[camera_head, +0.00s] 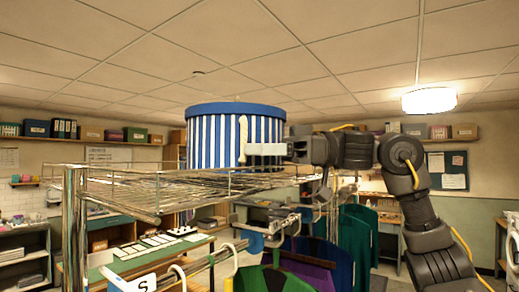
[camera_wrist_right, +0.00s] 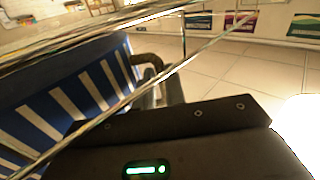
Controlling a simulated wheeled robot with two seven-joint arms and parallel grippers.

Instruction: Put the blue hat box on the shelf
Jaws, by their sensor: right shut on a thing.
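The blue hat box (camera_head: 212,142), a round box with white stripes and a blue lid, is upright at the level of the wire shelf (camera_head: 150,197). I cannot tell whether its base touches the wires. My right gripper (camera_head: 245,146) is shut on the box's near right side, its arm coming in from the right. In the right wrist view, the box (camera_wrist_right: 62,105) fills the left side, and metal wires cross in front of it. The box's far side and the grip's far finger are hidden. My left gripper is not in view.
The near left part of the wire shelf looks bare, with a raised rail along its edges. Below hang garments (camera_head: 358,245) on a rail with hangers and a tag marked S (camera_head: 143,284).

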